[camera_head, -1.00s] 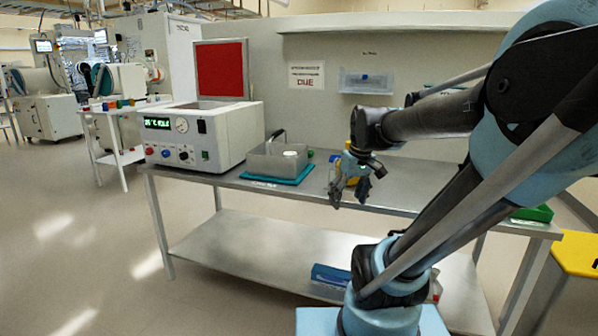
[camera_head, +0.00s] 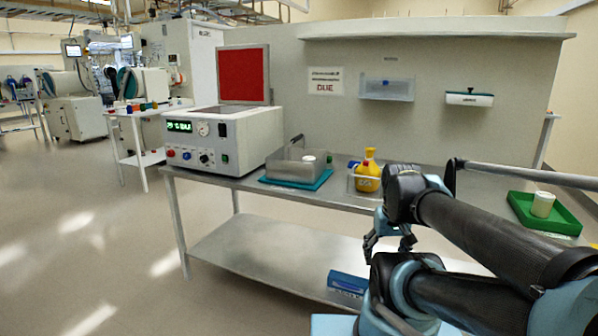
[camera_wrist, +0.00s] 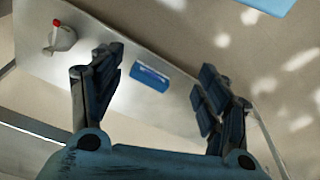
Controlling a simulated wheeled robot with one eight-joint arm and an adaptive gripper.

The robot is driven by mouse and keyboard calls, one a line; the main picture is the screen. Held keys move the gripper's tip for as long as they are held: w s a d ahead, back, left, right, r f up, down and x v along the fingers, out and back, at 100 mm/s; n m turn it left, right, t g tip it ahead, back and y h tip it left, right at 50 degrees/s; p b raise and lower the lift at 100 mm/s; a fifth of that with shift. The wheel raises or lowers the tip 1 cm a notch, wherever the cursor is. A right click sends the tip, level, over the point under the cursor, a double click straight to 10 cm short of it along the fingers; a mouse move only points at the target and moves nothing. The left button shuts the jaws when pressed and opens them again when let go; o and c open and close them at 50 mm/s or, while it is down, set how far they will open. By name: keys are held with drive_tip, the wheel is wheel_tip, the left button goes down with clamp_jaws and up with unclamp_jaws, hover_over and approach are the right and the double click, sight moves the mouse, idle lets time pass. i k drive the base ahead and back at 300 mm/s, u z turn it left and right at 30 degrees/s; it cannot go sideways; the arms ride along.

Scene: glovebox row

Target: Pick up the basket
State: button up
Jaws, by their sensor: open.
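The basket (camera_head: 284,171) is a grey metal box with a raised handle. It stands on a teal mat (camera_head: 318,183) on the steel bench, right of the white instrument. A small white round item (camera_head: 308,159) shows at its right part. My gripper (camera_head: 388,240) is open and empty. It hangs by the bench's front edge, right of and lower than the basket in the picture, clearly apart from it. In the wrist view my gripper (camera_wrist: 158,72) has its fingers spread over the lower shelf. The basket is not in the wrist view.
A yellow bottle (camera_head: 367,177) stands in a clear tray right of the basket. The white instrument (camera_head: 222,140) is close on the left. A green tray (camera_head: 560,222) holds a white cup. A blue box (camera_head: 347,283) lies on the lower shelf. The floor at left is clear.

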sight(286, 163)
drive_tip(key=u, duration=2.5)
drive_tip(key=k, duration=0.6)
drive_tip(key=z, duration=0.95)
drive_tip(key=i, duration=0.95)
drive_tip(key=u, duration=0.05)
